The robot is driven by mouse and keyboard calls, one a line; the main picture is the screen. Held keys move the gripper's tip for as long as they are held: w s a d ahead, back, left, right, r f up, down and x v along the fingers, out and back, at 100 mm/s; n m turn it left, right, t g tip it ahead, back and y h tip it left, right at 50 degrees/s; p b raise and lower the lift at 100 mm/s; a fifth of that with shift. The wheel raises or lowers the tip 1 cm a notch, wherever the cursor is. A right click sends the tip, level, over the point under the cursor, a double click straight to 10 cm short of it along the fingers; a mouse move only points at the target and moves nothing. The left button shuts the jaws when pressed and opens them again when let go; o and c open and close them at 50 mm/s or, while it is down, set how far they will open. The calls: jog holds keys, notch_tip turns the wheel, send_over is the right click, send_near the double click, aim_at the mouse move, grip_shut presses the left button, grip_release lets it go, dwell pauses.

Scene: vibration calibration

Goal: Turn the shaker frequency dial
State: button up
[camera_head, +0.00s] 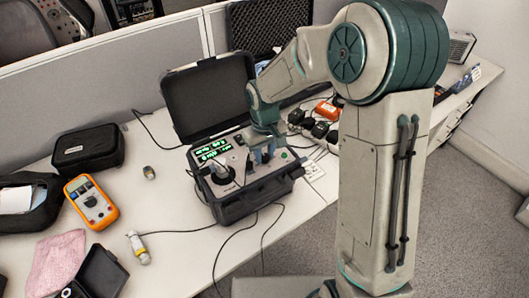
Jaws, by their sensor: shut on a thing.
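The portable shaker (238,207) is a dark case standing open on the white desk, its lid (208,95) raised at the back. Its panel has a green lit display (212,149) and a round shaker head (222,174) at the left with a cable. My gripper (263,158) points down at the right part of the panel, right of the display. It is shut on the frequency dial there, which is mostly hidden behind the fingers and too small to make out. A small green light shows to the right of my gripper.
An orange multimeter (91,201), a black case (88,149), a pink cloth (57,263) and a yellow-white sensor (138,247) lie to the left. Cables run over the desk's front edge. Dark adapters and an orange item (327,110) are behind my arm. A grey partition stands behind.

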aim_at(264, 156)
jog(key=shift+n, duration=0.6)
jog(key=shift+r, duration=0.1)
jog(key=o, duration=1)
jog(key=shift+a, duration=0.1)
notch_tip(264, 156, up, 14)
jog(key=shift+f+b, duration=0.1)
jog(key=shift+b, duration=0.25)
jog(key=s+d+m+t, duration=0.1)
jog(key=s+d+m, duration=0.1)
jog(key=s+d, duration=0.2)
jog(key=s+d+m+t, duration=0.1)
jog(key=s+d+m, duration=0.1)
jog(key=s+d, duration=0.3)
jog(key=s+d+m+t, duration=0.1)
jog(key=s+d+m, duration=0.2)
jog(key=s, duration=0.7)
jog(key=shift+s+d+f, duration=0.1)
jog(key=shift+d, duration=0.5)
jog(key=shift+s+d+f, duration=0.1)
jog(key=shift+d, duration=0.45)
